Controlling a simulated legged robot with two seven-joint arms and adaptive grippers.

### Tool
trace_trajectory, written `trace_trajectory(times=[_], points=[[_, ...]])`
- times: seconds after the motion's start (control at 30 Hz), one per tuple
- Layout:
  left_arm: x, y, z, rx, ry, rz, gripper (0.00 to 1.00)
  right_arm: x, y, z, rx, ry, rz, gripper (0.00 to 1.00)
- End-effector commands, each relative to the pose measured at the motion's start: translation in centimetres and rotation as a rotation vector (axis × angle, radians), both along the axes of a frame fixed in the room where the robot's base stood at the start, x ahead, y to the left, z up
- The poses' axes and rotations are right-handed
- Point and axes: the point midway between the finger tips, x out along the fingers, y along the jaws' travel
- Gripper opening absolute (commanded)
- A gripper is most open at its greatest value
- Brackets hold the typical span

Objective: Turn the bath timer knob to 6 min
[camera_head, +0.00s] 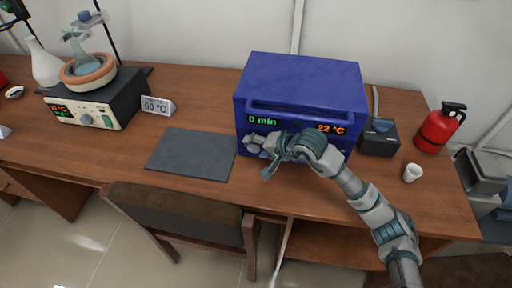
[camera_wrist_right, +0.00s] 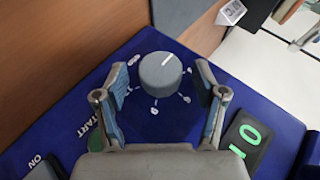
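The blue bath box (camera_head: 300,85) stands on the table with a green "0 min" display (camera_head: 262,120) and an orange temperature display on its front. In the right wrist view a round grey knob (camera_wrist_right: 160,73) sits on its blue panel, its white mark pointing to the upper right, with small dial marks around it. My right gripper (camera_head: 262,158) is at the lower left of the box front. In the wrist view its two fingers (camera_wrist_right: 161,80) are spread on either side of the knob, with visible gaps. In the head view the gripper hides the knob. My left gripper is out of view.
A green START button (camera_wrist_right: 97,136) and an ON control (camera_wrist_right: 42,171) lie near the knob. A dark mat (camera_head: 192,153) lies left of the box. A heating unit (camera_head: 98,105) with a flask stands further left. A white cup (camera_head: 412,173) and red extinguisher (camera_head: 437,130) are at right.

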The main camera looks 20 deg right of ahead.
Motion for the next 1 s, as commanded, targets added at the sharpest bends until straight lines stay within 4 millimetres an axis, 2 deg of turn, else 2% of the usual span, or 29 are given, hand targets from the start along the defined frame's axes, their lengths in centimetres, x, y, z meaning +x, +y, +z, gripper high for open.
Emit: trace_trajectory(times=[0.27,0.37,0.7,1.0], points=[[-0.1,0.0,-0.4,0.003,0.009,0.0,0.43,-0.4,0.0,0.1,-0.001,0.004,0.002,0.7],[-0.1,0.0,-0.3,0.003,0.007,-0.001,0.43,-1.4,-0.7,1.0,-0.003,0.002,0.001,0.7],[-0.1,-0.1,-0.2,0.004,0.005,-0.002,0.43,-6.5,-3.6,5.4,0.0,0.002,0.0,0.7],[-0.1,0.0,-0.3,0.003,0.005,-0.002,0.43,-8.4,-4.4,7.0,0.001,0.004,0.0,0.7]])
